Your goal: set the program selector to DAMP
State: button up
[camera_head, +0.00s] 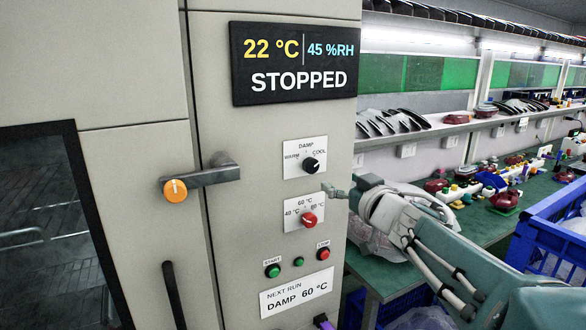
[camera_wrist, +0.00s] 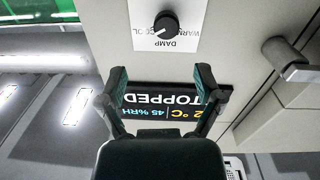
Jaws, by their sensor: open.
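The program selector (camera_head: 311,165) is a black round knob on a white plate marked WARM, DAMP and COOL. Its white mark appears to point toward COOL. The selector (camera_wrist: 166,25) also shows upside down at the top of the wrist view, its mark toward the COOL side. My gripper (camera_head: 328,190) is just below and right of the selector plate, apart from the knob. In the wrist view my gripper (camera_wrist: 161,76) has its two fingers spread with nothing between them.
Below are a red temperature knob (camera_head: 309,219), a green START button (camera_head: 273,271) and a red STOP button (camera_head: 323,254). A card (camera_head: 297,293) reads NEXT RUN DAMP 60 °C. The display (camera_head: 294,63) reads STOPPED. A door handle (camera_head: 200,178) protrudes at left.

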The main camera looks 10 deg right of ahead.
aim_at(313, 166)
jog(key=shift+y, duration=0.3)
jog(key=x, duration=1)
jog(key=shift+a+f, duration=0.1)
jog(key=shift+a, duration=0.2)
jog(key=shift+w+a, duration=0.3)
jog(key=shift+w, duration=0.2)
jog(key=shift+d, duration=0.1)
jog(key=shift+d, duration=0.1)
jog(key=shift+s, duration=0.1)
jog(key=c, duration=1.2)
